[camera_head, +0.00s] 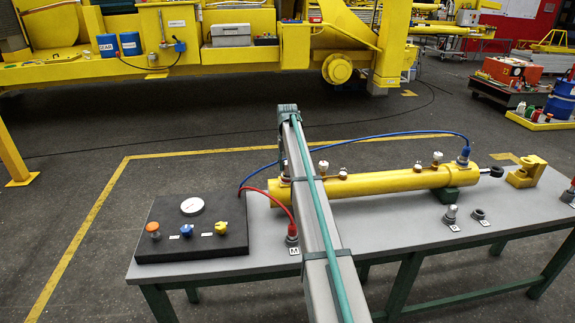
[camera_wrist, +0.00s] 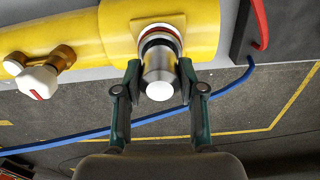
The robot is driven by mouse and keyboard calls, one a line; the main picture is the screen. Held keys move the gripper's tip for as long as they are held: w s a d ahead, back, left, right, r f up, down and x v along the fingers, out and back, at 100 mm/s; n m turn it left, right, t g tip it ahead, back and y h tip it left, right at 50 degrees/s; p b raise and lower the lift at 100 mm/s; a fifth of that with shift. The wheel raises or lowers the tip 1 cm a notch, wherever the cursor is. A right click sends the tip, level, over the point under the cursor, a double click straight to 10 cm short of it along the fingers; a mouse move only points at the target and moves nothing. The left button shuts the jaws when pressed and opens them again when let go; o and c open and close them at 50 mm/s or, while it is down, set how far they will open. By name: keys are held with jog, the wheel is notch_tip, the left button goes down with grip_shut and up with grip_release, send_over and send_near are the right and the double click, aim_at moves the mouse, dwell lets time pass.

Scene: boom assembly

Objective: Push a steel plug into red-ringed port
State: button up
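In the wrist view, a steel plug (camera_wrist: 158,72) with a bright round end stands between the two fingers of my gripper (camera_wrist: 159,82). The fingers press against its sides, one on each side. The plug is lined up with the red-ringed port (camera_wrist: 160,33) on the yellow cylinder (camera_wrist: 118,28); its far end is at the ring, and how deep it sits I cannot tell. In the head view, the yellow cylinder (camera_head: 375,184) lies along the table. My arm crosses in front of its left end and hides my gripper, the plug and the port.
A white-capped fitting (camera_wrist: 40,80) sticks out beside the port. A blue hose (camera_head: 350,138) arches behind the cylinder, and a red hose (camera_head: 270,197) runs from the black gauge panel (camera_head: 190,247). Another metal plug (camera_head: 450,213) and a black ring (camera_head: 479,214) stand on the grey table (camera_head: 400,235).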

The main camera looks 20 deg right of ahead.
jog(key=o, duration=0.5)
jog(key=shift+r, duration=0.1)
notch_tip(320, 180, up, 12)
jog(key=shift+f, duration=0.1)
dwell(0.4)
